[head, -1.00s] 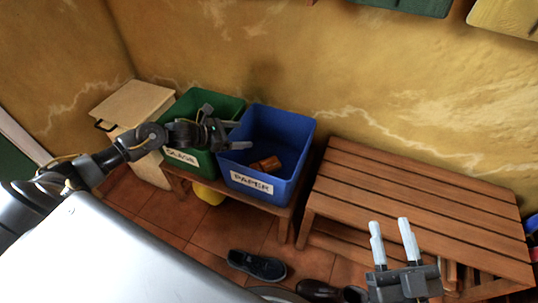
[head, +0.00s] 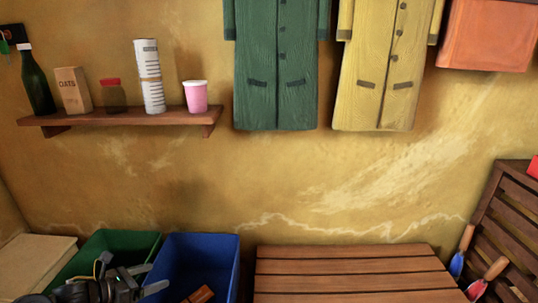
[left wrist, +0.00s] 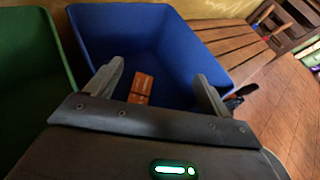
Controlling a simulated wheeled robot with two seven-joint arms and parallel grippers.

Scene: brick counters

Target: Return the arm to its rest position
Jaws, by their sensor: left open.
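My left gripper (head: 136,281) is at the bottom left of the head view, over the green bin (head: 124,243) and near the left wall of the blue bin (head: 218,246). It is open and empty. In the left wrist view its two fingers (left wrist: 160,83) stand apart, with the blue bin (left wrist: 140,22) beyond them. A small orange-brown object (left wrist: 141,85) lies inside the blue bin and also shows in the head view (head: 200,295). The right gripper is out of view.
A slatted wooden bench (head: 350,266) stands right of the blue bin. A wooden shelf (head: 130,117) holds a bottle and several containers. A green coat (head: 276,65) and a yellow coat (head: 385,65) hang on the wall. A pale box (head: 35,262) stands left of the bins.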

